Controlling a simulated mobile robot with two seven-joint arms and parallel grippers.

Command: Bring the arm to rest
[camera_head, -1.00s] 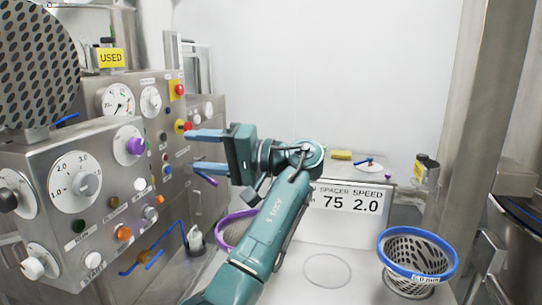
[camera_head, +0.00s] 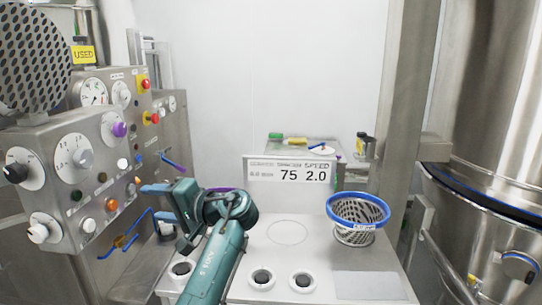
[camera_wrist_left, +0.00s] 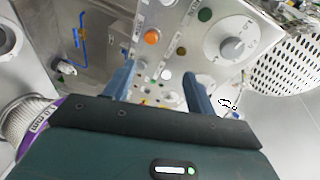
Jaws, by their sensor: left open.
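My left gripper (camera_head: 156,203) is open and empty in the head view, its blue fingers pointing left toward the grey control panel (camera_head: 45,190). The wrist view also shows the open gripper (camera_wrist_left: 160,85), with panel knobs and buttons beyond its two fingers. The fingers appear apart from the panel. My left arm (camera_head: 218,262) comes up from the bottom of the head view. My right gripper is not in view.
A basket with a blue rim (camera_head: 357,210) stands right of the arm on the worktop. A sign reading 75 and 2.0 (camera_head: 290,172) stands behind. A purple-ringed basket (camera_wrist_left: 22,125) shows in the wrist view. A steel vessel (camera_head: 490,130) fills the right.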

